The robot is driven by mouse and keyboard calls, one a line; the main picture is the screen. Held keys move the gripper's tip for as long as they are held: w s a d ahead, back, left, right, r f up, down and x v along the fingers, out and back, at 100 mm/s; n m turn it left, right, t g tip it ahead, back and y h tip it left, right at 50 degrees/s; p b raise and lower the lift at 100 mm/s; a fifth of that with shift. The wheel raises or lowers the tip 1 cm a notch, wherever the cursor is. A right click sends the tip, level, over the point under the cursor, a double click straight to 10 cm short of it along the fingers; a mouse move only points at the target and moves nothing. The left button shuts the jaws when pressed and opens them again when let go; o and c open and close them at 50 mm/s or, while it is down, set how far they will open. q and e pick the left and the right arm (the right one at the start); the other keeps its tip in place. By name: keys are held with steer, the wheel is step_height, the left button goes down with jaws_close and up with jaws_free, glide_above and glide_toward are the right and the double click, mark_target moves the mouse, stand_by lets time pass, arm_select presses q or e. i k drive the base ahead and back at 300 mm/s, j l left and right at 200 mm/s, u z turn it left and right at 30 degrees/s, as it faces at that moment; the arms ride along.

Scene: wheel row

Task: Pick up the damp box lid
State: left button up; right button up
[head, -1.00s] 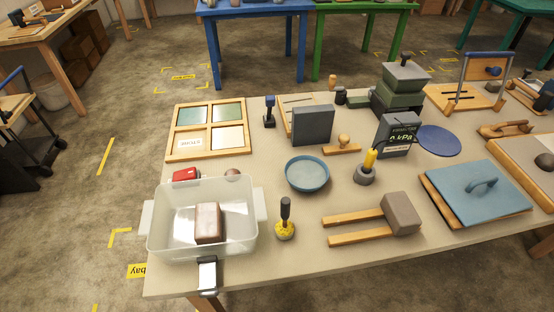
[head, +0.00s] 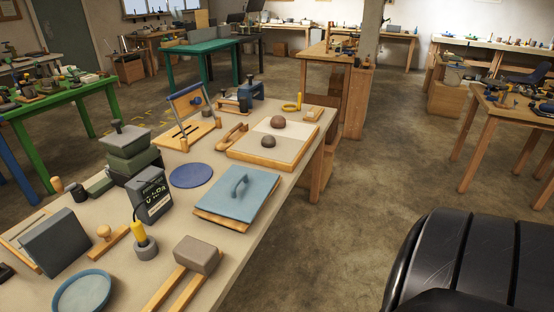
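A stacked grey-green box (head: 136,165) with a knobbed lid (head: 125,139) stands farther left. Neither of my grippers is in view, and nothing is seen touching the panel or the box.
Open floor (head: 370,185) lies right of the table.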

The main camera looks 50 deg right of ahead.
mark_target(240, 193)
steer(key=j+z, duration=0.1)
steer(key=z, duration=0.3)
steer(key=k+j+z, duration=0.1)
steer(key=z, duration=0.65)
steer(key=k+j+z, duration=0.1)
steer(key=z, duration=0.3)
